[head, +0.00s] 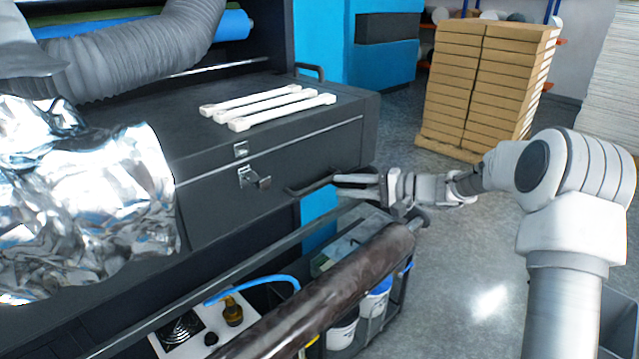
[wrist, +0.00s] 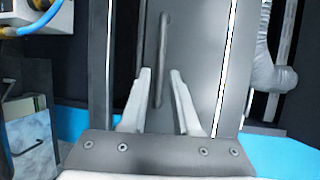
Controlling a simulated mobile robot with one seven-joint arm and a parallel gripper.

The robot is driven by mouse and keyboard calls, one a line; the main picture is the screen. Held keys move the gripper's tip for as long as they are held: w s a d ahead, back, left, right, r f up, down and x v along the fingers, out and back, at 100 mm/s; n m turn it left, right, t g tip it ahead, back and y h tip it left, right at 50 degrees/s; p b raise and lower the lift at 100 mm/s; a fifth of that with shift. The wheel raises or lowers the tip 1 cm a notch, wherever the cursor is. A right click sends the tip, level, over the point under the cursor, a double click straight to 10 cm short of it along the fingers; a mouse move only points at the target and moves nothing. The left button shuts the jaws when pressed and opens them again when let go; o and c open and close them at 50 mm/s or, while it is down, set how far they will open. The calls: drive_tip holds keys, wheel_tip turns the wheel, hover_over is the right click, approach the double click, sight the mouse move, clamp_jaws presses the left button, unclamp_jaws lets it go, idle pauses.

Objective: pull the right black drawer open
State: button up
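The black drawer (head: 290,170) is the dark front of a box-like cabinet in the head view, with a metal latch (head: 252,178) on it. Its dark bar handle (head: 296,191) is at the right part of the front. My gripper (head: 338,183) is at the right end of this handle, its fingers pointing left. In the wrist view, the fingers of my gripper (wrist: 160,78) stand apart. The handle (wrist: 161,55) shows upright there, in line with the gap between them, with no finger seen closed on it. The drawer front (wrist: 190,60) lies behind it and looks shut.
White bars (head: 268,105) lie on the cabinet top. A dark roll (head: 330,300) and a cart with white buckets (head: 341,333) are below my gripper. Crumpled silver foil (head: 85,190) is at the left. Stacked cartons (head: 480,90) stand behind; the floor (head: 480,260) at right is clear.

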sight(323, 184)
drive_tip(key=x, duration=0.7)
clamp_jaws()
idle(1.3)
